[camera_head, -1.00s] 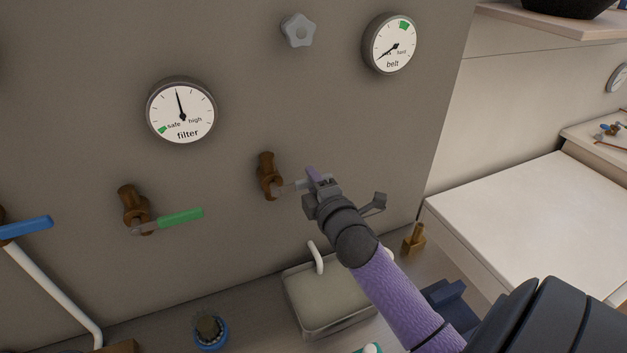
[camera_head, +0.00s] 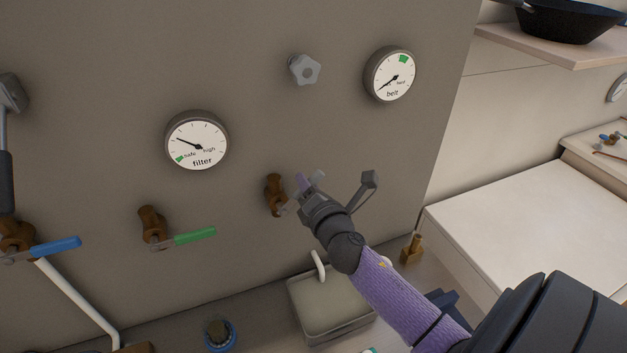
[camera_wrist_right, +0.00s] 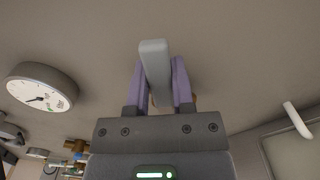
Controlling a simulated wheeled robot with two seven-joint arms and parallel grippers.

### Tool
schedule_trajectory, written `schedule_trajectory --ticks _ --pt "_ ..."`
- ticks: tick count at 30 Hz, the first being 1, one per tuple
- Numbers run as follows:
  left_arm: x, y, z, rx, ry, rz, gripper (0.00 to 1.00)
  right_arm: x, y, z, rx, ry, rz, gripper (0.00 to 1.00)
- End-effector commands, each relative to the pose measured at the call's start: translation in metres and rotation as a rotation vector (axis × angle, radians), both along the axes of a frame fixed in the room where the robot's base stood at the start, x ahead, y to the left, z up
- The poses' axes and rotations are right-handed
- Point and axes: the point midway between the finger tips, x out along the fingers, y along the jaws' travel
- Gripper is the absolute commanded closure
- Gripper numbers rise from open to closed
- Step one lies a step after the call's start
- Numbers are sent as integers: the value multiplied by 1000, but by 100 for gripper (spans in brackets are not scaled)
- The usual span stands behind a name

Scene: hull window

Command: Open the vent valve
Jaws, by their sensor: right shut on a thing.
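A brown valve body (camera_head: 275,194) sits on the grey wall and has a light grey lever (camera_head: 318,178). No label on it shows. My right gripper (camera_head: 308,186) is shut on this lever, which slants up and right from the valve. In the right wrist view the lever (camera_wrist_right: 155,72) stands between the two purple fingers. The fingers and wrist partly hide the valve there. The filter gauge (camera_head: 197,141) has its needle pointing up and left, between the top and the green safe mark. My left gripper is not in view.
Valves with a green lever (camera_head: 194,236) and a blue lever (camera_head: 57,246) are to the left. A grey star knob (camera_head: 305,70) and the belt gauge (camera_head: 390,75) are above. A tray (camera_head: 330,304) stands below my right arm.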

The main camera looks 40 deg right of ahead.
Motion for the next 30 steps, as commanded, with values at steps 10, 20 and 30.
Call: schedule_trajectory --ticks 10,20,30 --pt "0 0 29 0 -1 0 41 6 18 18 -311 100 1 100" --pt "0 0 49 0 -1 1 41 11 36 24 -578 184 1 100" --pt "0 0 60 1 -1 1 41 15 48 25 -754 240 1 100"
